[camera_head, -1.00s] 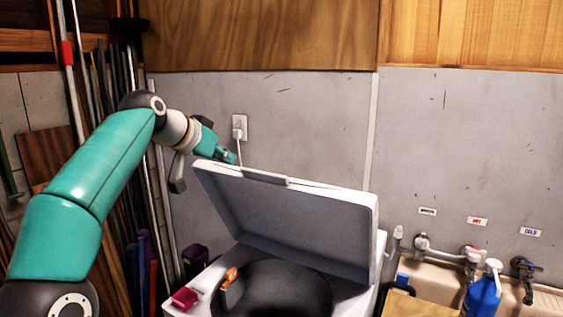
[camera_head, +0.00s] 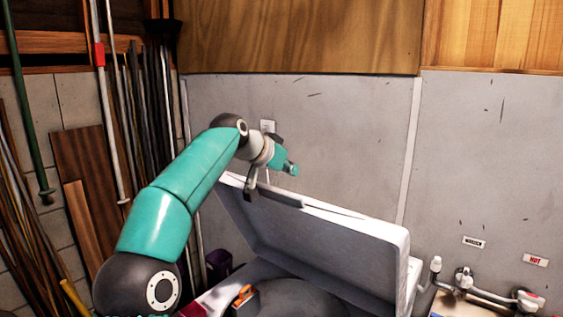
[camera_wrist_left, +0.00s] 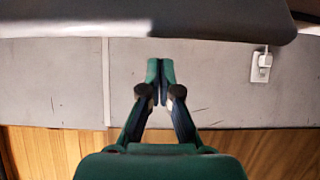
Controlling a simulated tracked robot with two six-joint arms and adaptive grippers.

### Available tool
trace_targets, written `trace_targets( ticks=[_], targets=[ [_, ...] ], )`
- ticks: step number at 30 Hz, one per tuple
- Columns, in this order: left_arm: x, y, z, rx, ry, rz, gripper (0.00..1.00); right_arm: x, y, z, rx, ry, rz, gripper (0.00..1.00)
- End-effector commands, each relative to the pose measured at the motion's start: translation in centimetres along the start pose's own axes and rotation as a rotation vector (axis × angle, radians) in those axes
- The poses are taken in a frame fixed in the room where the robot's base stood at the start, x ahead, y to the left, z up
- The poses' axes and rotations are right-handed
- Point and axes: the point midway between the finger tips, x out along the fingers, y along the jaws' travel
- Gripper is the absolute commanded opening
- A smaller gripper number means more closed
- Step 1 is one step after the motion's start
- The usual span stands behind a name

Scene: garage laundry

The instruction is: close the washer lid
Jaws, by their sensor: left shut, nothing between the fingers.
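The washer lid (camera_head: 320,238) stands raised and tilted back over the white washer (camera_head: 273,268) in the head view, its pale underside facing me. My left gripper (camera_head: 292,169) is shut and empty. It is just above the lid's upper edge, toward the lid's left part. In the left wrist view the shut fingertips (camera_wrist_left: 160,70) point at the grey wall, and a pale grey surface that looks like the lid (camera_wrist_left: 140,18) crosses the top of the picture. I see no clear contact between fingers and lid. The washer's front is cut off below. My right gripper is out of view.
A grey wall (camera_head: 340,130) with an outlet and plug (camera_wrist_left: 262,66) stands close behind the lid. An orange-handled object (camera_head: 243,292) lies on the washer top beside the dark tub opening (camera_head: 290,298). Taps (camera_head: 464,280) are at the right; poles and boards lean at the left.

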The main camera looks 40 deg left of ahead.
Motion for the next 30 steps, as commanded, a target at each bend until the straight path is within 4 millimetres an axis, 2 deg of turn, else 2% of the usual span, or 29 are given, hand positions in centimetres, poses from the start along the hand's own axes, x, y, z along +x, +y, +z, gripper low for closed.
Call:
trace_targets(
  ticks=[1, 5, 7, 15, 30],
  targets=[
    [1.2, 0.0, -0.1, 0.0, -0.004, 0.002, 0.0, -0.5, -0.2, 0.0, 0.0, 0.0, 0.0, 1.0],
    [3.9, 0.0, 0.0, -0.001, -0.002, 0.001, 0.0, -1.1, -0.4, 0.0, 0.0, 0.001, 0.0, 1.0],
    [3.1, -0.1, 1.3, -0.001, 0.002, -0.001, 0.0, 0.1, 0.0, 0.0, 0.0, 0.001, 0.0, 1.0],
    [2.3, 0.0, 3.4, 0.001, 0.002, 0.001, 0.0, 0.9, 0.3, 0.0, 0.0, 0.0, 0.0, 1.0],
    [2.3, 0.0, 3.7, 0.003, 0.002, 0.003, 0.0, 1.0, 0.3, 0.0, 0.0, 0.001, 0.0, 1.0]
  ],
)
